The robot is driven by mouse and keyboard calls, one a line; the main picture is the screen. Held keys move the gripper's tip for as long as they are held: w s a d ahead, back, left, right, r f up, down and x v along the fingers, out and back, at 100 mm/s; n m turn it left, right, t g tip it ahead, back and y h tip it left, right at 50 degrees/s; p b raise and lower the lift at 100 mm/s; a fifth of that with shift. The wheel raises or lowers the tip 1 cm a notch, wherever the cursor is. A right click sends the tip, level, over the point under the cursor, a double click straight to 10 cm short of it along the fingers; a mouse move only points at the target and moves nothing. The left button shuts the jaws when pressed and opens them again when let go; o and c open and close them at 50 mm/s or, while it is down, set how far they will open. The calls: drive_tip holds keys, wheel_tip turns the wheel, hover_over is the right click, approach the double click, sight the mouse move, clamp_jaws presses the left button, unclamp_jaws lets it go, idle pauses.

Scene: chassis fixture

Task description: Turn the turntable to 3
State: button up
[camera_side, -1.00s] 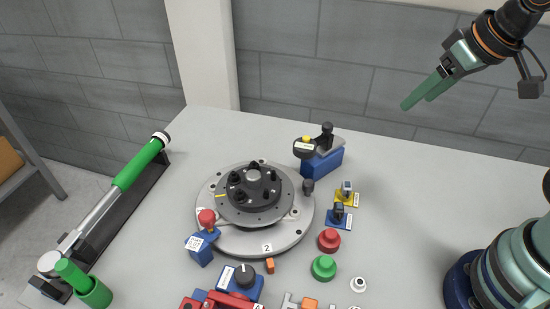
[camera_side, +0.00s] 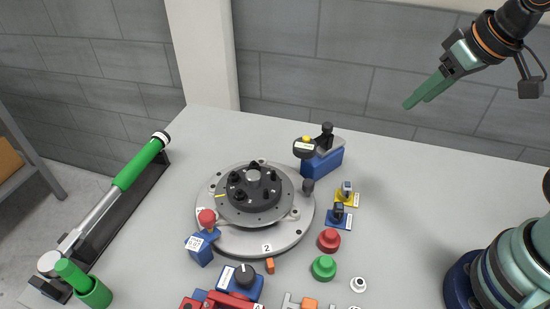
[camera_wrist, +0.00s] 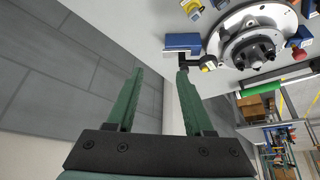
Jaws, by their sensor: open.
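The turntable is a round dark grey disc (camera_side: 232,208) with several black knobs on top, set on a light grey round base plate (camera_side: 232,244). A label "2" (camera_side: 267,248) is on the front of the base, and a yellow mark (camera_side: 220,195) shows at the disc's left. The turntable also shows at the top right of the wrist view (camera_wrist: 238,62). My gripper (camera_side: 416,103) is open and empty, raised at the upper right, well apart from the turntable. In the wrist view its two green fingers (camera_wrist: 160,72) are spread with nothing between them.
A blue block with a black clamp (camera_side: 322,163) stands behind the turntable. A red-knobbed blue block (camera_side: 201,248) stands at its front left. Red (camera_side: 329,240) and green (camera_side: 324,267) buttons are at the right. A green-handled tool (camera_side: 137,166) lies far left. The table's right rear is clear.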

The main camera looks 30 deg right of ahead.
drive_tip(key=w+a+f+g, duration=0.25)
drive_tip(key=w+a, duration=0.25)
drive_tip(key=a, duration=0.3)
drive_tip(key=g, duration=0.3)
approach(309, 182)
wheel_tip(309, 182, down, 9)
drive_tip(key=shift+f, duration=0.1)
clamp_jaws()
idle(1.4)
